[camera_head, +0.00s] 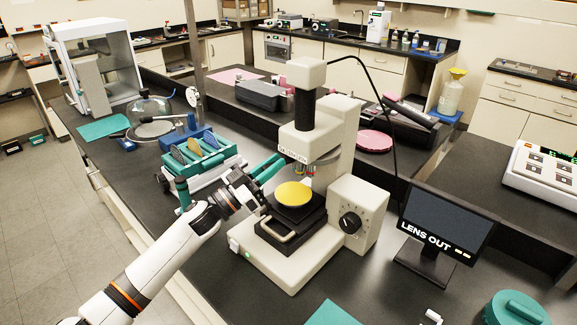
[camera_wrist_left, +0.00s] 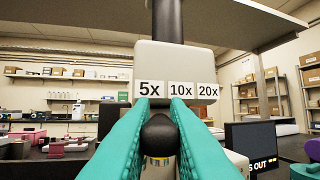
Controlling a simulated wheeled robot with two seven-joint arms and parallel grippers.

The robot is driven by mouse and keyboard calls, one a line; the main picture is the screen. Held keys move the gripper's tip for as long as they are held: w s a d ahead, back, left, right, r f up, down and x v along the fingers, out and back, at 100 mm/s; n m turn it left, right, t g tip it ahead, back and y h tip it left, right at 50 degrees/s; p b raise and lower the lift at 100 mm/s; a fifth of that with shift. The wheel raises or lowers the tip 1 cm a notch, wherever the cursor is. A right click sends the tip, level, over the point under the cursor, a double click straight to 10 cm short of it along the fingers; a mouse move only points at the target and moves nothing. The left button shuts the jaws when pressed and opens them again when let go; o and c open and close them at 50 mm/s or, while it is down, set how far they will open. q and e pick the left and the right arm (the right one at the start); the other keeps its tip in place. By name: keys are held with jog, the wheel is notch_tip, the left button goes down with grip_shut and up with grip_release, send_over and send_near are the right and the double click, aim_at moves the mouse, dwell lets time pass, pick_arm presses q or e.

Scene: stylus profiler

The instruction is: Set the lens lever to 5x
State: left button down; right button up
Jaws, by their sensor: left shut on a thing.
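The cream stylus profiler (camera_head: 345,140) stands on the black bench, a gold disc (camera_head: 293,194) on its stage. In the left wrist view its head (camera_wrist_left: 182,60) carries the labels 5x (camera_wrist_left: 150,89), 10x (camera_wrist_left: 180,90) and 20x (camera_wrist_left: 207,90). The dark round lever knob (camera_wrist_left: 160,136) sits below them, under the 5x and the gap toward 10x. My left gripper (camera_head: 279,164) reaches the front of the head. Its teal fingers (camera_wrist_left: 162,104) are shut on the knob, one on each side. The screen (camera_head: 447,222) reads LENS OUT. My right gripper is in neither view.
A rack with coloured plates (camera_head: 203,152) stands left of the profiler, close to my left arm. A focus knob (camera_head: 350,222) is on the profiler's right side. A teal lidded pot (camera_head: 515,308) is at the front right. A black cable arcs behind the profiler.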

pick_arm(q)
jog(key=c, duration=1.4)
grip_release()
jog(key=b+v, duration=0.4)
jog(key=v, duration=0.8)
